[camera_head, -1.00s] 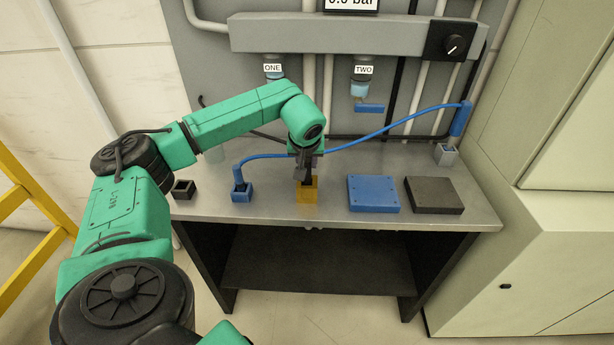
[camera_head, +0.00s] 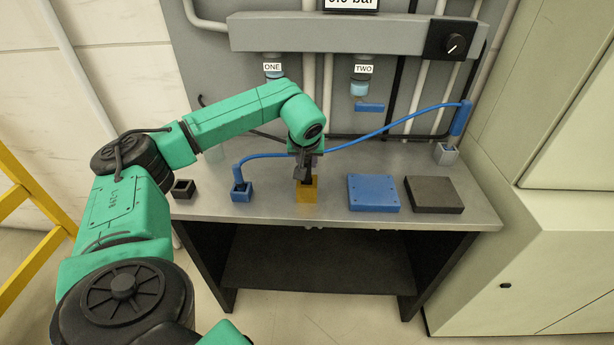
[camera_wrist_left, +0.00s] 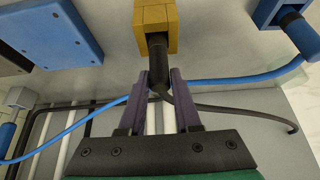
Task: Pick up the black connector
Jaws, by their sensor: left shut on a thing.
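The black connector (camera_wrist_left: 157,82) is between the two fingers of my left gripper (camera_wrist_left: 160,77), which is shut on it. Its front end reaches into the opening of the yellow socket block (camera_wrist_left: 155,15). A black cable runs from the connector's back end to the right in the wrist view. In the head view my left gripper (camera_head: 305,174) is just above the yellow block (camera_head: 307,194), pointing down, and mostly hides the connector. How deep the connector sits in the block cannot be told. My right gripper is not in view.
A blue connector stands in a blue socket (camera_head: 241,193) to the left, its blue cable arching behind my gripper. A black socket (camera_head: 183,189) is farther left. A blue plate (camera_head: 373,193) and a dark plate (camera_head: 434,195) lie right. A grey socket (camera_head: 446,154) is at the back right.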

